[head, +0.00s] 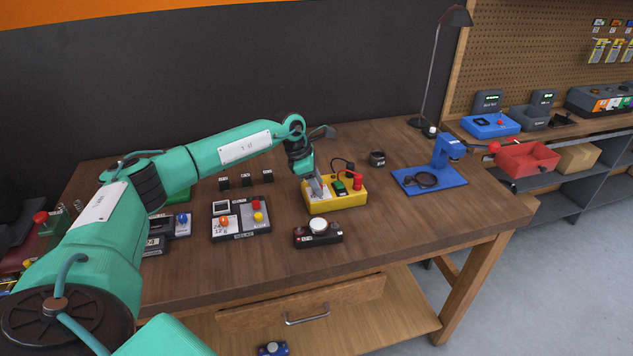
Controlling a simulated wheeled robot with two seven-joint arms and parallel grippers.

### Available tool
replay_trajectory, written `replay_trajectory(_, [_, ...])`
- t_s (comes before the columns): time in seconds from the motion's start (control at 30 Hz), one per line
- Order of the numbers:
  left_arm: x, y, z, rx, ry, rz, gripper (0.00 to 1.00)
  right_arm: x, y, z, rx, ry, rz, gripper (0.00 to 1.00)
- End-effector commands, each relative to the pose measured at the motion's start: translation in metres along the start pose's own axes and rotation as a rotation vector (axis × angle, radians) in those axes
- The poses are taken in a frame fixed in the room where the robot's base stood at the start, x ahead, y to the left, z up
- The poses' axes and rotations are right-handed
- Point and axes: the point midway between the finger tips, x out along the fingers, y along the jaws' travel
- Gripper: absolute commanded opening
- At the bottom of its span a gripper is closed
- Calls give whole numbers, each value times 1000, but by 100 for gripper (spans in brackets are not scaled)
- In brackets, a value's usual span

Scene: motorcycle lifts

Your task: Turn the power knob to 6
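My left gripper (316,188) reaches in from the left and points down at the left part of a yellow box (348,202). Its grey fingers overlap the box, and I cannot tell whether they touch it or whether they are open or shut. The yellow box carries a green part (339,187) and a red part (358,183). A small black box in front of it has a round white knob (318,226) on top. Which control is the power knob, and any number scale, is too small to read. My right gripper is out of view.
A black panel (240,228) with coloured buttons stands left of the white knob. A blue stand (430,178) is to the right, and a dark lamp (425,110) is behind. The wooden table (400,225) is clear at front right.

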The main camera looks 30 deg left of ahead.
Motion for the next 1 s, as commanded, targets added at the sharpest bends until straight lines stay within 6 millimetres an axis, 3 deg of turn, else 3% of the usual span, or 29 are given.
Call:
replay_trajectory(0.03, [0, 0, 0, 0, 0, 0, 29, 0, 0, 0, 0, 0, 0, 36])
replay_trajectory(0.2, [0, 0, 0, 0, 0, 0, 0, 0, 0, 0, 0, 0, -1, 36])
replay_trajectory(0.57, [0, -1, 0, -49, 0, 21, 0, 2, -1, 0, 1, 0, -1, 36])
replay_trajectory(1.0, [1, -3, 0, -361, -1, 151, 0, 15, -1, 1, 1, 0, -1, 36])
